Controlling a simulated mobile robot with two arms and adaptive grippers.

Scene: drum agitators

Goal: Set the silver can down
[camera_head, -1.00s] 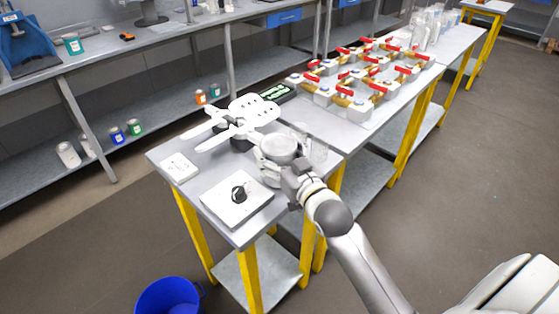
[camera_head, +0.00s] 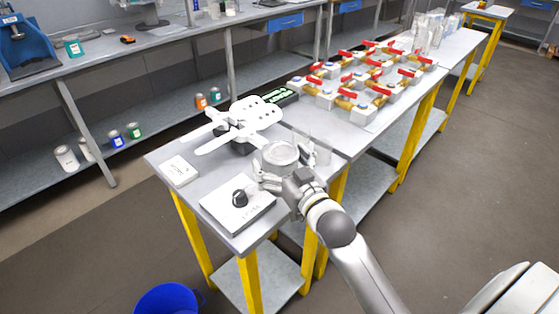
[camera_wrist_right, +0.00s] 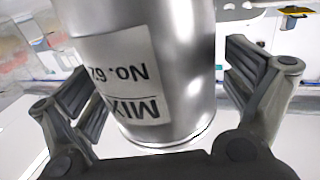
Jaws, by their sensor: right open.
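The silver can (camera_head: 281,158) stands upright on the near grey table, behind the white box with a black knob (camera_head: 257,206). In the right wrist view the can (camera_wrist_right: 180,75) has a white label reading "MIX No. 62", upside down in the picture. My right gripper (camera_head: 288,166) is open, with its fingers on either side of the can. In the right wrist view the gripper (camera_wrist_right: 165,95) shows a clear gap between the right finger and the can; the left finger is very near, and I cannot tell whether it touches. My left gripper is not in view.
A white agitator with flat paddle arms (camera_head: 240,122) stands behind the can. Clear glassware (camera_head: 318,148) is close on the can's right. Several red-handled valves (camera_head: 362,112) fill the table beyond. A blue bucket (camera_head: 167,300) is on the floor.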

